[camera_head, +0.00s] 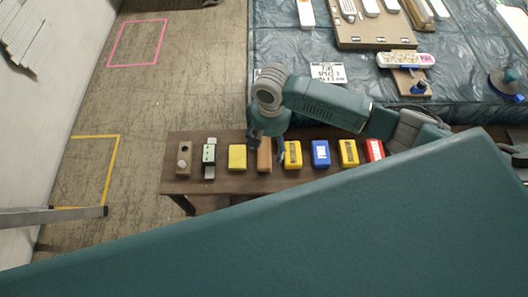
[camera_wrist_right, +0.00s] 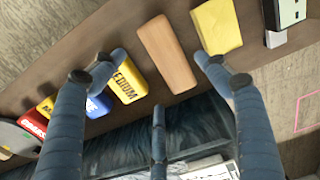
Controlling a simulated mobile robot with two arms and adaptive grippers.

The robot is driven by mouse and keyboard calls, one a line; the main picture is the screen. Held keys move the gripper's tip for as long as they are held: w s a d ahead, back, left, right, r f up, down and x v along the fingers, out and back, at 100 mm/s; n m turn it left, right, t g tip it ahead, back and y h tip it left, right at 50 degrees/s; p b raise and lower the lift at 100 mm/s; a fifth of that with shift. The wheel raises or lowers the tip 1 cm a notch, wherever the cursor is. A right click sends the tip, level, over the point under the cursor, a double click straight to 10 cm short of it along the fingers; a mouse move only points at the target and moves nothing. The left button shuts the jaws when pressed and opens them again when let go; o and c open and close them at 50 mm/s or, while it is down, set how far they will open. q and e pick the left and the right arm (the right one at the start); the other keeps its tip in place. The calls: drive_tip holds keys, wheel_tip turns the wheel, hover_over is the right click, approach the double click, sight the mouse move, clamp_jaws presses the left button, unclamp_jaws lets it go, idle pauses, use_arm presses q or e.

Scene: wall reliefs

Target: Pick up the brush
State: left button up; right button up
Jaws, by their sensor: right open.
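No bristles show, so I cannot tell for sure which thing is the brush. A plain light-brown wooden block (camera_head: 264,158), possibly a brush back, lies on the narrow brown bench. It also shows in the right wrist view (camera_wrist_right: 168,55), below and between my spread fingers. My right gripper (camera_head: 267,138) is open and empty over the block's far end. In the right wrist view its blue-grey fingers (camera_wrist_right: 158,72) stand apart, with no visible contact with the block. My left gripper is not in view.
A yellow block (camera_head: 237,158) and a yellow lettered block (camera_head: 292,155) flank the wooden one closely. Blue (camera_head: 320,154) and red (camera_head: 374,150) blocks continue the row on the bench (camera_head: 180,142). A covered table (camera_head: 285,45) stands behind.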

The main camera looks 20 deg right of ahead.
sight(267, 151)
drive_tip(key=shift+w+f, duration=0.1)
drive_tip(key=shift+f, duration=0.3)
drive_tip(key=shift+w+f, duration=0.1)
drive_tip(key=shift+f, duration=0.25)
drive_tip(key=f, duration=0.3)
drive_tip(key=shift+a+f+p, duration=0.25)
drive_tip(key=shift+f+p, duration=0.05)
drive_tip(key=shift+p, duration=0.05)
drive_tip(key=shift+f, duration=0.5)
drive_tip(key=c, duration=1.3)
drive_tip(key=shift+c, duration=0.2)
drive_tip(key=shift+r, duration=0.3)
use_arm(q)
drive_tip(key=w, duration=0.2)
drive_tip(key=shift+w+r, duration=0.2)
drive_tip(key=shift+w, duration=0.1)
use_arm(e)
wheel_tip(267, 151, up, 20)
drive_tip(key=shift+f, duration=0.25)
